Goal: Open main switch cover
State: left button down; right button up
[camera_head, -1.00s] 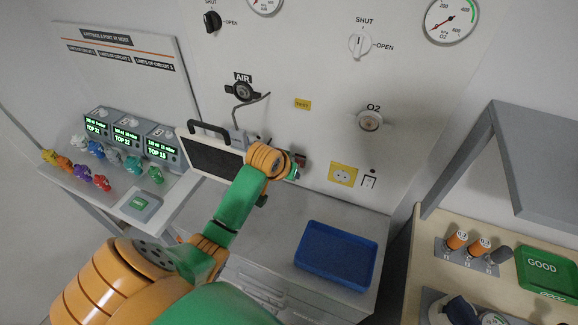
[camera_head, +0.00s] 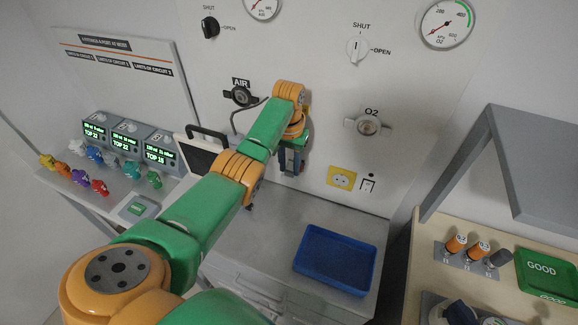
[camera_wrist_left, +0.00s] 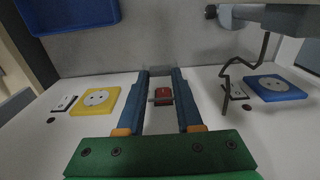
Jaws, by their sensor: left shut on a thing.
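My left gripper (camera_head: 291,170) points down close to the wall panel, just left of the yellow socket. In the left wrist view, its two blue fingers (camera_wrist_left: 160,73) reach toward the wall with a narrow gap between them. A red main switch (camera_wrist_left: 163,95) shows between the fingers. A pale, see-through edge of the main switch cover (camera_wrist_left: 158,70) seems to lie between the fingertips, and the gripper is shut on it. How far the cover is lifted cannot be told. In the head view the arm and fingers hide the switch. My right gripper is out of view.
A yellow socket (camera_head: 341,178) and white switch (camera_head: 368,183) sit right of my gripper. A blue socket (camera_wrist_left: 274,88) and hanging cable (camera_wrist_left: 228,75) are on its other side. A blue tray (camera_head: 335,259) lies on the grey counter. A dark-screened device (camera_head: 197,158) stands left.

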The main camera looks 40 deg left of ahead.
aim_at(290, 172)
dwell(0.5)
pick_arm(q)
jog(key=c, duration=0.6)
grip_release()
jog(key=shift+w, duration=0.1)
jog(key=shift+o, duration=0.2)
jog(key=shift+r, duration=0.3)
notch_tip(290, 172, up, 6)
jog(key=shift+r+b, duration=0.2)
jog(key=shift+b, duration=0.5)
